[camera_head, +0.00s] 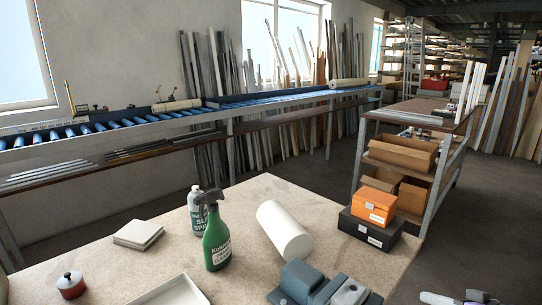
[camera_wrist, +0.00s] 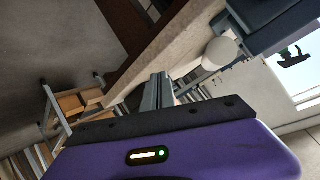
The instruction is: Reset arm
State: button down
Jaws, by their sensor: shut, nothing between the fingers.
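My gripper (camera_wrist: 160,78) shows in the wrist view, past the dark edge of its purple body. Its two grey fingers are side by side and shut, with nothing seen between them. They are not clearly seen in the head view. The worktable (camera_head: 110,265) has a pale stone-like top. A white roll (camera_head: 285,232) lies on it, right of a green spray bottle (camera_head: 216,240) and a grey bottle (camera_head: 198,210). Blue-grey parts at the bottom of the head view hide some of the tabletop.
Stacked pale tiles (camera_head: 138,234), a red lidded pot (camera_head: 71,285) and a white tray (camera_head: 172,292) are on the left and front. An orange box (camera_head: 373,206) sits on a black box (camera_head: 370,232) at the right edge. A blue roller conveyor (camera_head: 130,122) runs behind.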

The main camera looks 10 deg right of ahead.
jog(key=s+a+f+m+t+h, duration=0.25)
jog(key=s+f+m+h, duration=0.2)
jog(key=s+h, duration=0.4)
jog(key=s+a+r+n+y, duration=0.1)
jog(key=s+a+r, duration=0.1)
jog(key=s+a, duration=0.5)
jog(key=s+a+r+n+y, duration=0.1)
jog(key=s+a, duration=0.6)
jog(key=s, duration=0.7)
jog(key=s+a+r+n+y, duration=0.2)
jog(key=s+a+r+n, duration=0.1)
jog(key=s+a, duration=0.5)
jog(key=shift+s+r+t, duration=0.45)
jog(key=shift+s+r, duration=0.1)
jog(key=shift+s, duration=0.65)
